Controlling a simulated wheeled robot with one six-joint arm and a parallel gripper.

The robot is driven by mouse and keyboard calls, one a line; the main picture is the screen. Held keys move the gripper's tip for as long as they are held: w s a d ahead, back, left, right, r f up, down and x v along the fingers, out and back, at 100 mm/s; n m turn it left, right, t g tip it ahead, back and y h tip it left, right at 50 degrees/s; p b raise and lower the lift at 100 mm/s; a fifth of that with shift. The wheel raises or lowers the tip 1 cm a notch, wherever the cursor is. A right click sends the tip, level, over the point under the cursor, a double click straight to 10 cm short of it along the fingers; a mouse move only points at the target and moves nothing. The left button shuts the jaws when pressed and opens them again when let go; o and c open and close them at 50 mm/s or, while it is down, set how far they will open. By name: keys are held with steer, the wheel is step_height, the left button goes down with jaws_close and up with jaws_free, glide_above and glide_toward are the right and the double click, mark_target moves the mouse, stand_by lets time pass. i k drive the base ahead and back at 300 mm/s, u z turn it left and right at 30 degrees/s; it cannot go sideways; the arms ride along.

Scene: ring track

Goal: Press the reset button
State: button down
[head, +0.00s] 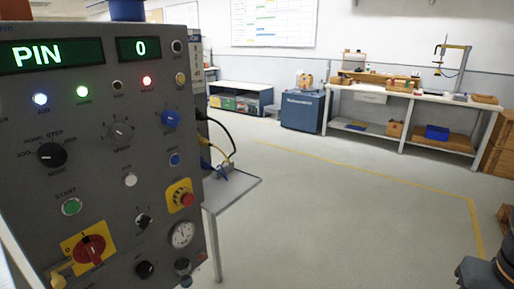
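A grey control panel (110,150) fills the left side of the head view, close to me. It carries a blue push button (174,160), a white push button (130,180) and a green button (71,206) labelled START. The small labels over the blue and white buttons are too blurred to read, so I cannot tell for certain which is the reset button. A red mushroom button (187,199) on a yellow plate sits below the blue one. No gripper fingers show; a dark part cut off at the lower right corner may belong to my arm.
The panel has a display (50,55) reading PIN, several lamps, dials and a red rotary switch (90,250) on yellow. A small grey shelf (232,190) with cables juts out at its right. The floor (330,220) is open; a workbench (400,95) stands behind.

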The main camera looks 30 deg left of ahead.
mark_target(175, 160)
steer(key=z, duration=0.85)
steer(key=k, duration=1.45)
steer(key=u, duration=1.7)
steer(key=i, duration=0.5)
steer(key=u, duration=0.15)
